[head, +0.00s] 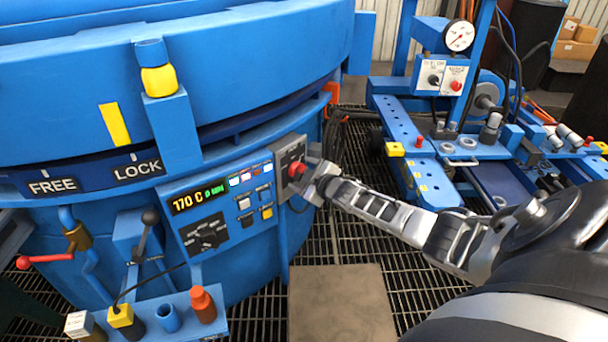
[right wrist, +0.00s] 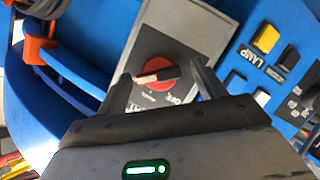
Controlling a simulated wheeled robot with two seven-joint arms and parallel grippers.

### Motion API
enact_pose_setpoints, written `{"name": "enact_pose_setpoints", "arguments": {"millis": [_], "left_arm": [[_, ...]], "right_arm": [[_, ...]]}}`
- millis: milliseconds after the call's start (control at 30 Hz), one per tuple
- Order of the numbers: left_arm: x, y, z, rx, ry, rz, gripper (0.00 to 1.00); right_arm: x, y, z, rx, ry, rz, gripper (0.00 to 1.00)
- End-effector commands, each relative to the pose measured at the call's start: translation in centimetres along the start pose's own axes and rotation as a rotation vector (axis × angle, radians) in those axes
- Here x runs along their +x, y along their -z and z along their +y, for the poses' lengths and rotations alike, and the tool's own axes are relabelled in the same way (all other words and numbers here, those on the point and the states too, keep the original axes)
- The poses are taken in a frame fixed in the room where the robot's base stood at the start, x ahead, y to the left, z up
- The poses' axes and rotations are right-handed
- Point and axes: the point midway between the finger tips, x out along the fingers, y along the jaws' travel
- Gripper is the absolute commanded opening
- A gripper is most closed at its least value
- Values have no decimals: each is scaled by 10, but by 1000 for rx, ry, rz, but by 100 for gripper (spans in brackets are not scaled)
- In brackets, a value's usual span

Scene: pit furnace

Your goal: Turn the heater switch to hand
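The heater switch appears to be a red round knob (head: 296,168) on a grey plate (head: 287,151) at the right end of the blue furnace panel. In the right wrist view the knob (right wrist: 165,86) carries a pale bar lying nearly level in the picture. The lettering around it is partly hidden and hard to read. My right gripper (head: 305,174) is at the switch. In the right wrist view its fingers (right wrist: 162,70) stand open on either side of the knob, with small gaps. I cannot tell whether either touches it. My left gripper is out of view.
Left of the switch are a lit display (head: 199,200), small buttons (head: 245,203) and a black rotary dial (head: 205,234). A shelf (head: 210,325) below holds an orange bottle (head: 202,304). A blue machine with a gauge (head: 459,36) stands to the right, across grating.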

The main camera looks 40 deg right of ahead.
Motion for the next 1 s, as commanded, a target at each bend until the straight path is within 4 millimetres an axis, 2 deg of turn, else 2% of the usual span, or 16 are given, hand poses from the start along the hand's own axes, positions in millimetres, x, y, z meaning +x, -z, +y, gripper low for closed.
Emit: {"name": "enact_pose_setpoints", "arguments": {"millis": [200,367,800,1000], "left_arm": [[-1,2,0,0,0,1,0],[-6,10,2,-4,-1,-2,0],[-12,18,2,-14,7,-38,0],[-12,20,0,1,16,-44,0]], "right_arm": [[-3,1,1,-1,-1,0,69],[-20,2,1,-1,2,0,69],[-110,1,1,-1,2,-2,69],[-143,1,0,-1,1,-1,69]]}}
